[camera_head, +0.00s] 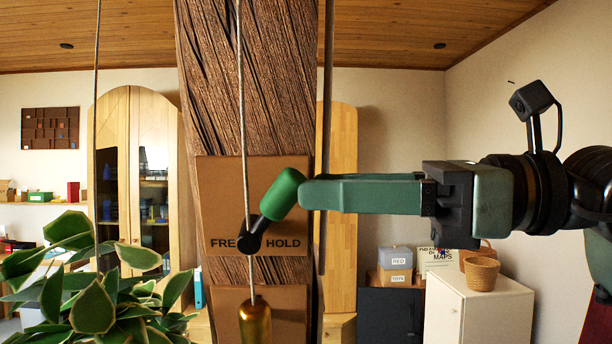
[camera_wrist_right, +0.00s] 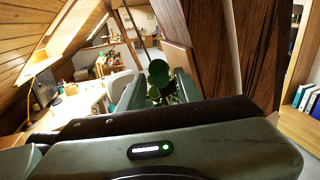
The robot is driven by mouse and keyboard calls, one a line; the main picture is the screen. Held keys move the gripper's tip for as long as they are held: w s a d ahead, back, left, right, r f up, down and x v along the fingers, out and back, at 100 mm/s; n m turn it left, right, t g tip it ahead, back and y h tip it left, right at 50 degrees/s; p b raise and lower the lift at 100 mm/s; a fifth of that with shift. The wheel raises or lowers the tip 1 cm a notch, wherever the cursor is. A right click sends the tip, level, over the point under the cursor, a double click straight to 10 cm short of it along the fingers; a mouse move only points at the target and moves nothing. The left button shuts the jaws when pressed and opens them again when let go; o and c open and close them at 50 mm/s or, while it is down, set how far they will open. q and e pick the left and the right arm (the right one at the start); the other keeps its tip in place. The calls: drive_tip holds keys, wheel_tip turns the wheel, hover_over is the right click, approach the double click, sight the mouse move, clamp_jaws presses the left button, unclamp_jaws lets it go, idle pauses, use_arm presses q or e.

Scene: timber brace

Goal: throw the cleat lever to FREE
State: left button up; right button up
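The cleat lever has a green knob (camera_head: 283,193) on a short black arm, over a brown plate (camera_head: 225,190) on a timber post. It tilts up and to the right, toward HOLD. The label's left word shows as "FRE", its end covered by the lever's black base. My right gripper (camera_head: 308,194) reaches in level from the right, its fingertips right beside the knob; I cannot tell if they touch. In the right wrist view, the fingers (camera_wrist_right: 160,88) stand apart with the green knob (camera_wrist_right: 158,72) showing between their tips. My left gripper is not in view.
A thin cord (camera_head: 241,100) hangs down past the lever, with an amber weight (camera_head: 255,322) below it. A dark vertical rod (camera_head: 327,100) runs along the post's right side. A leafy plant (camera_head: 95,290) fills the lower left. A white cabinet (camera_head: 475,305) stands at right.

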sight(274, 210)
drive_tip(key=x, duration=0.3)
drive_tip(key=shift+p, duration=0.3)
drive_tip(key=shift+s, duration=0.1)
clamp_jaws()
idle(1.1)
